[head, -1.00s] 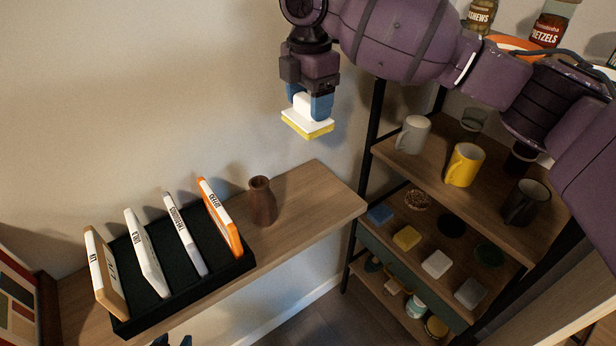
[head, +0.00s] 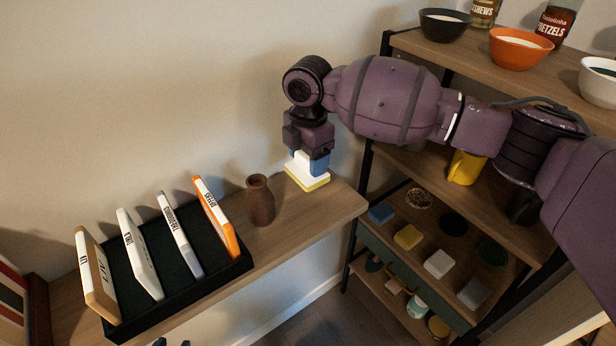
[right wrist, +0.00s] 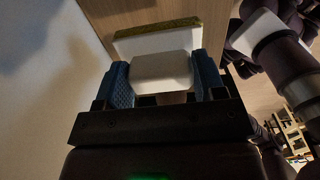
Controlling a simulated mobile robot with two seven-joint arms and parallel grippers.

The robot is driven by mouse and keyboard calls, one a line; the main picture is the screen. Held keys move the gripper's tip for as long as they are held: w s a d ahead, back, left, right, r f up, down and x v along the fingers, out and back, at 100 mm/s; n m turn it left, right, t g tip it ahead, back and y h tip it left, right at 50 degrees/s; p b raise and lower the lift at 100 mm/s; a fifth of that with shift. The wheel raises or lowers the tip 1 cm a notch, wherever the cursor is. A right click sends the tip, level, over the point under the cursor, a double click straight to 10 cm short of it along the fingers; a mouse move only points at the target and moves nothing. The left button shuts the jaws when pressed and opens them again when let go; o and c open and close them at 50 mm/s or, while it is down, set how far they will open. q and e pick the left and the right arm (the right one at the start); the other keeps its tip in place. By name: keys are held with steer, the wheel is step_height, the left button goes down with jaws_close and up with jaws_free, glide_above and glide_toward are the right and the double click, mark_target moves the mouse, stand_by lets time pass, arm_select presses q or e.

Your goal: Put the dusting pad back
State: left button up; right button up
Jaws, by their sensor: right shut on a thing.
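The dusting pad (head: 305,181) is a white block on a flat white plate with a yellow underside. My right gripper (head: 308,164) is shut on its block from above. The pad is level, at or just above the right end of the wooden wall shelf (head: 335,203), right of the brown vase; I cannot tell whether it touches the wood. In the right wrist view the pad's white block (right wrist: 162,70) sits between the two blue fingers, with its yellowish edge beyond. Small dark tips at the bottom edge of the head view may be my left gripper (head: 173,343), mostly cut off.
The brown vase (head: 260,200) stands close left of the pad. Left of it a black rack (head: 180,300) holds several upright cases. A shelving unit (head: 412,219) at right holds mugs, bowls and several coloured blocks. The wall is close behind.

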mark_target(308, 178)
step_height(308, 178, down, 5)
steer(key=shift+f+b, duration=0.1)
steer(key=shift+b, duration=0.2)
steer(key=shift+f, duration=0.25)
steer(key=o, duration=0.8)
steer(key=shift+f, duration=0.1)
steer(key=shift+o, duration=0.2)
